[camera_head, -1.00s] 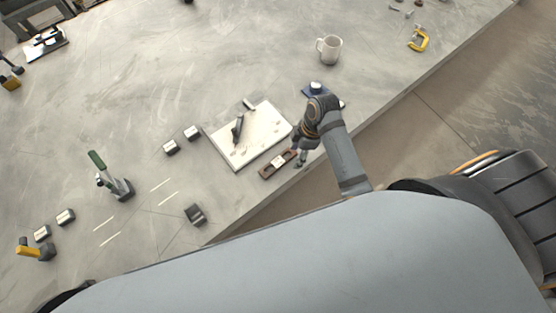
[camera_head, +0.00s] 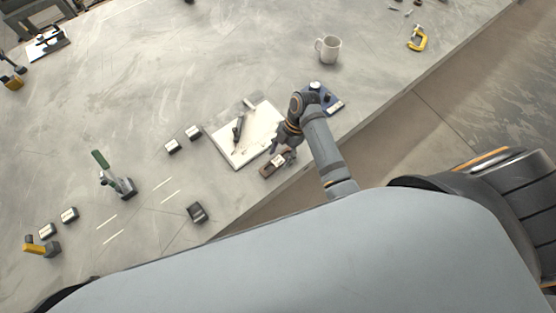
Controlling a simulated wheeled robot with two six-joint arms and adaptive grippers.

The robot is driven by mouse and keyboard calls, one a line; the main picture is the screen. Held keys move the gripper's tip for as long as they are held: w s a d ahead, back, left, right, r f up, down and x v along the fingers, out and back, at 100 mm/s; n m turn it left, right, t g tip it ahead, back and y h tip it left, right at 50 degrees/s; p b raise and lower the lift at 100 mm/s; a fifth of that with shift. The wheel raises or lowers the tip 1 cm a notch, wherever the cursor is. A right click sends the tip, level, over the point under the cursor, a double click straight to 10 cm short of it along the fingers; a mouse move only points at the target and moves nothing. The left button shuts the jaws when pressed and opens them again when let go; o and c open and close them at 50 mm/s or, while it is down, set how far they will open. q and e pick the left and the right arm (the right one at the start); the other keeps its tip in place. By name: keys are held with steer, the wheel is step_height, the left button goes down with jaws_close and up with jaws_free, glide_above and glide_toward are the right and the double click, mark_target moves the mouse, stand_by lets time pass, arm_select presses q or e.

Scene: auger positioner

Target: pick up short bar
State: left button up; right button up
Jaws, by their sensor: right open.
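My right gripper (camera_head: 284,148) is open at the front edge of the table, over the far right end of a small brown block (camera_head: 267,170). A pale, light piece (camera_head: 277,161) shows on top of the brown block, right by the fingers; it may be the short bar, but it is too small to tell. The gripper and wrist hide the right end of the block. I cannot tell whether the fingers touch anything. My left gripper is not in view.
A white board (camera_head: 236,157) with a dark tool (camera_head: 239,128) lies left of the gripper. The table's back middle is clear.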

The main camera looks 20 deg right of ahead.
mark_target(275, 165)
steer(key=x, duration=0.4)
steer(key=shift+w+f+p, duration=0.3)
steer(key=shift+f+p, duration=0.05)
jaws_close()
